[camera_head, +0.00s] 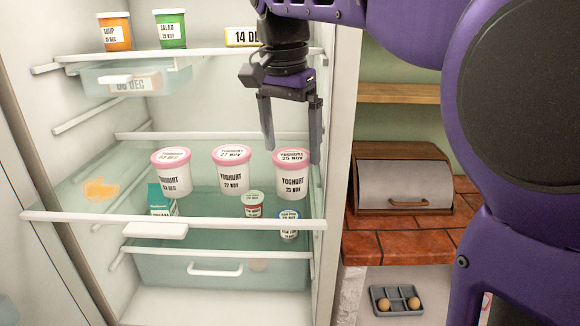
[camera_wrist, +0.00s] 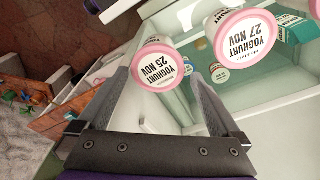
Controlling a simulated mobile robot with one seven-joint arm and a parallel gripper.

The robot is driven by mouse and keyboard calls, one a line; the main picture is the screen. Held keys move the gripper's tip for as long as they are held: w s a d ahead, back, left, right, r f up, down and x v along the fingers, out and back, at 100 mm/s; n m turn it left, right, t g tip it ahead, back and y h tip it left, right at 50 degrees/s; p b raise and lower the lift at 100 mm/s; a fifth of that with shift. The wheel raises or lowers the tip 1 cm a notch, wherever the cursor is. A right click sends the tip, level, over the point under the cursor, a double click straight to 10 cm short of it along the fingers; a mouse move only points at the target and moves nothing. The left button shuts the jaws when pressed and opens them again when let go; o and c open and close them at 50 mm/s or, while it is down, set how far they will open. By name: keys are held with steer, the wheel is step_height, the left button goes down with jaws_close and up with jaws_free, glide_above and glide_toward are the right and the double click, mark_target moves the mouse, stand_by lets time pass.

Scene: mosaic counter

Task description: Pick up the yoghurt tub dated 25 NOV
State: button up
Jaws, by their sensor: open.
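The yoghurt tub dated 25 NOV (camera_head: 293,177) is white with a pink lid and stands upright at the right end of the glass shelf. In the wrist view its lid (camera_wrist: 157,67) shows just beyond and between my finger tips. My gripper (camera_head: 292,155) is open, pointing down, with its fingers at about lid height in the head view. I cannot tell whether they touch the tub. The wrist view also shows my gripper (camera_wrist: 158,82) empty.
The fridge side wall (camera_head: 338,120) is close to the right of the tub. The upper shelf (camera_head: 190,56) holds a soup tub (camera_head: 115,32) and a salad tub (camera_head: 171,30). An orange spill (camera_head: 100,188) lies on the left of the glass shelf. Small tubs (camera_head: 253,206) stand below.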

mark_target(293, 173)
steer(key=shift+d+f+b, duration=0.2)
steer(key=shift+f+b, duration=0.3)
steer(key=shift+f, duration=2.55)
steer(key=c, duration=1.3)
